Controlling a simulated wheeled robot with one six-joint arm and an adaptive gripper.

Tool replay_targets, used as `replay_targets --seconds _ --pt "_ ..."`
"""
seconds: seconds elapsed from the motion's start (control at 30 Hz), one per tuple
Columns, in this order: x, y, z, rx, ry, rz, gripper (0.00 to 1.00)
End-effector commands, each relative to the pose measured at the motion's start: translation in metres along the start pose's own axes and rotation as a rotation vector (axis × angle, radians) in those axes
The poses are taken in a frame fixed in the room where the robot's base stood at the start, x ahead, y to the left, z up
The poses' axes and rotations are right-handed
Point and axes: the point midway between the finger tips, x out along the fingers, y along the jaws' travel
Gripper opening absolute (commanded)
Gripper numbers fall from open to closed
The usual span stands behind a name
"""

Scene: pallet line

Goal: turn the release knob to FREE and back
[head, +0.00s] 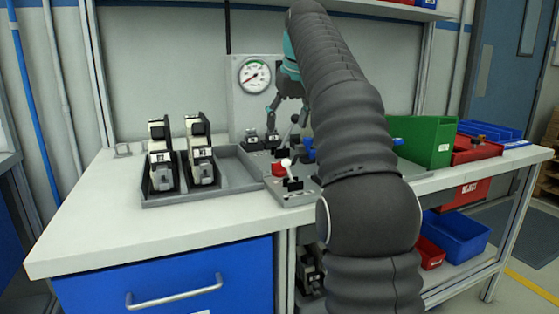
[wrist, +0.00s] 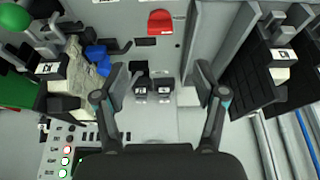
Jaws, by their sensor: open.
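My gripper (head: 286,118) is open and empty above the back of the bench, in front of the gauge panel. In the wrist view my gripper's (wrist: 162,82) fingers stand wide apart. Two small black parts with white labels, a left one (wrist: 141,88) and a right one (wrist: 164,88), show between the fingers, with no finger touching them. In the head view they show below the gauge, one at left (head: 250,138) and one at right (head: 272,140). The labels are too small to read, and I cannot tell which part is the release knob.
A round gauge (head: 254,76) stands on the back panel. A white-balled lever (head: 287,163) and red part (head: 277,170) are in front. Two black-and-white devices sit in a grey tray (head: 232,184) at left. A green bin (head: 428,142) is at right. The bench's front left is clear.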

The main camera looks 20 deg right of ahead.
Motion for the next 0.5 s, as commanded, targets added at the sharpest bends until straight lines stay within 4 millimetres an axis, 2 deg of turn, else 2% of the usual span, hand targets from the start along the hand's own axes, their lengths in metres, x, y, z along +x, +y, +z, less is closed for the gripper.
replay_targets --seconds 0.27,0.5 --pt "0.041 -0.001 0.002 0.0 -0.003 -0.001 0.71" --pt "0.085 -0.001 0.001 0.0 -0.002 0.0 0.71"
